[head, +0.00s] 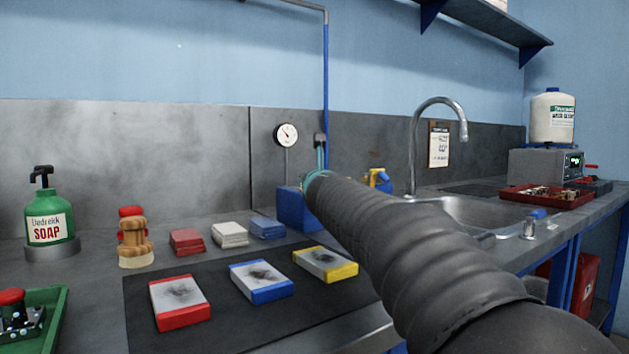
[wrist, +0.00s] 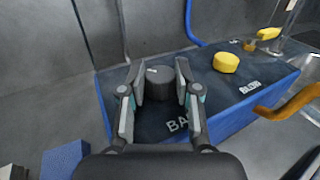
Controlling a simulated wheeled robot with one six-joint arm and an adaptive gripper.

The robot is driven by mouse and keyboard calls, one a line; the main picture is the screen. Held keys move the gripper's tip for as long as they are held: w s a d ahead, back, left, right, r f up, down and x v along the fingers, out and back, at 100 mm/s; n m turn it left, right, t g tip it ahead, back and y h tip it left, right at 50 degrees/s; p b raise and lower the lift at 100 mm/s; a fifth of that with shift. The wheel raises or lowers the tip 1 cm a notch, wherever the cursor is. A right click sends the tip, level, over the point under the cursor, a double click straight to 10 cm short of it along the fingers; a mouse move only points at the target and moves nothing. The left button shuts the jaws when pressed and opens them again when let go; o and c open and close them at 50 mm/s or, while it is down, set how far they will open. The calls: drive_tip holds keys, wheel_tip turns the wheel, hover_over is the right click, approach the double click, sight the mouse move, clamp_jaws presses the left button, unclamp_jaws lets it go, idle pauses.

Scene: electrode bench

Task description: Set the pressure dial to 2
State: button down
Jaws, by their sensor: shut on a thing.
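The dark round pressure dial (wrist: 160,88) sits on top of a blue box (wrist: 228,123) in the wrist view. A light mark shows near its far edge, and lettering starting "BA" is printed in front of it; the rest of the lettering is covered by a finger. My gripper (wrist: 159,76) comes from above with one finger on each side of the dial, shut on it. In the head view the blue box (head: 290,207) is partly behind my arm, which hides the dial. A round white gauge (head: 287,134) hangs on the wall; its needle points up and left, its figures too small to read.
An orange curved handle (wrist: 289,102) is at the right. Blue pads (head: 267,228) and other coloured blocks lie left of the box. The sink (head: 450,213) is to the right.

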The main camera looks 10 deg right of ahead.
drive_tip(key=shift+r, duration=0.1)
drive_tip(key=c, duration=0.8)
unclamp_jaws()
drive_tip(key=s+a, duration=0.1)
drive_tip(key=s, duration=1)
drive_tip(key=shift+s, duration=0.4)
